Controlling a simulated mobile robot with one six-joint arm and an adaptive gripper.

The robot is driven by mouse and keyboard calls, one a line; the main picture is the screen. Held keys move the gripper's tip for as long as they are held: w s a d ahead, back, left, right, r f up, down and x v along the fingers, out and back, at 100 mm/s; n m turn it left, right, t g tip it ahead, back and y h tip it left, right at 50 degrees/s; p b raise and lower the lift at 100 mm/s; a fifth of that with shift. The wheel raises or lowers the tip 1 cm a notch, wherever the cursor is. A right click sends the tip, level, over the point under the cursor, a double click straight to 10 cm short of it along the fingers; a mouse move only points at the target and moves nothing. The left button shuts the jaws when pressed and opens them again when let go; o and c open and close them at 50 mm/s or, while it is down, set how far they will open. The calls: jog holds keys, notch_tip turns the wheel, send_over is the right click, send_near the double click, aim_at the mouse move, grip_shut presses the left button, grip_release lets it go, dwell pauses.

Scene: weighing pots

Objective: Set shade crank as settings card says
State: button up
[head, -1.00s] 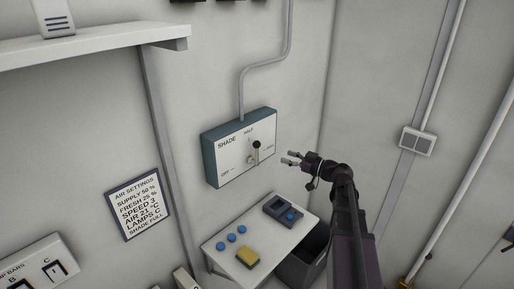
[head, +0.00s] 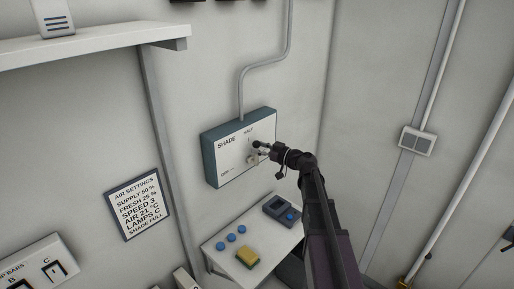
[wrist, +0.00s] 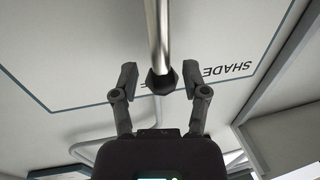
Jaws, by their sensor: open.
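The shade box (head: 225,172) is a white-faced, blue-grey-sided panel on the wall, marked SHADE, HALF and OFF; my gripper covers the right-hand mark. Its crank has a dark knob (head: 256,144), up near the HALF mark. In the wrist view the black knob (wrist: 162,84) sits at the end of a silver rod (wrist: 158,35). My gripper (head: 264,149) is at the box's face by the knob. In the wrist view its two fingers (wrist: 160,75) are apart, one on each side of the knob, with gaps showing. The settings card (head: 136,206) on the wall reads SHADE FULL.
Below the box a small shelf (head: 222,258) holds several blue discs (head: 231,238), a yellow sponge (head: 248,256) and a dark device (head: 281,210). A conduit (head: 242,85) rises from the box. A wall shelf (head: 95,45) is at upper left.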

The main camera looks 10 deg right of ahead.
jog(key=shift+w+a, duration=0.5)
grip_shut()
jog(key=shift+d, duration=0.25)
jog(key=shift+a, duration=0.3)
